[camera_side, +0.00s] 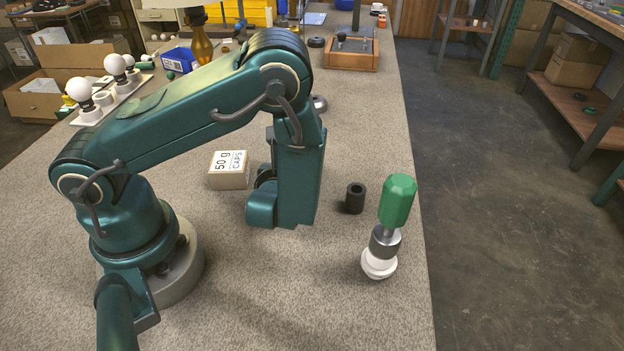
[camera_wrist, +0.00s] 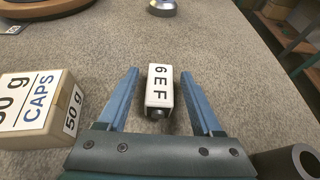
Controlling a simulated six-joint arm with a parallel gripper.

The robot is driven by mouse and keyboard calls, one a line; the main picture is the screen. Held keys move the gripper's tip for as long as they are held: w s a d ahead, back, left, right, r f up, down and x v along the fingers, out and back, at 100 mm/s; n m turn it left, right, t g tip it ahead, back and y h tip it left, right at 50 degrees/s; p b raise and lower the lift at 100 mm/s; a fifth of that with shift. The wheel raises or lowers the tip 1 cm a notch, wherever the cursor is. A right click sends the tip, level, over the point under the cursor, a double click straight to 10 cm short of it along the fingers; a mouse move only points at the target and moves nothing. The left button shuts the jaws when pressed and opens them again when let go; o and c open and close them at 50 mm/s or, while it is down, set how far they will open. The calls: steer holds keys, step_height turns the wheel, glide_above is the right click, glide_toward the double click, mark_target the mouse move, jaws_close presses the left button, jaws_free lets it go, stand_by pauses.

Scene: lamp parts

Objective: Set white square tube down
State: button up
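The white square tube (camera_wrist: 160,84), marked "6EF", appears to lie on its side on the grey speckled table in the wrist view. A dark opening shows at its near end. My gripper (camera_wrist: 160,72) has its two blue fingers on either side of the tube. A strip of table shows between each finger and the tube, so the gripper is open and touches neither side. In the side view my arm hides the tube and the fingers.
A "50 g CAPS" box (camera_side: 229,170) stands close left of the fingers in the wrist view (camera_wrist: 40,105). A black hollow cylinder (camera_side: 355,198) is at right.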

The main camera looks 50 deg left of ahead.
steer(key=shift+r, duration=0.1)
steer(key=v, duration=1.1)
steer(key=shift+s+d+r, duration=0.1)
steer(key=shift+s+d, duration=0.2)
steer(key=s+a+n+g, duration=0.1)
steer(key=n, duration=0.1)
steer(key=s+a+r+n+g, duration=0.1)
steer(key=n+g, duration=0.1)
steer(key=n, duration=0.1)
steer(key=s+a+r+n+g, duration=0.1)
steer(key=s+n+g, duration=0.1)
steer(key=n, duration=0.1)
steer(key=shift+a, duration=0.2)
steer(key=s+d+r+n+h, duration=0.1)
steer(key=r+n+h, duration=0.3)
steer(key=n, duration=0.5)
steer(key=s+d+r+n+t+h, duration=0.1)
steer(key=d+r+n+h, duration=0.3)
steer(key=n, duration=0.6)
steer(key=shift+d+r+h, duration=0.2)
steer(key=shift+r+h, duration=0.4)
steer(key=shift+h, duration=0.1)
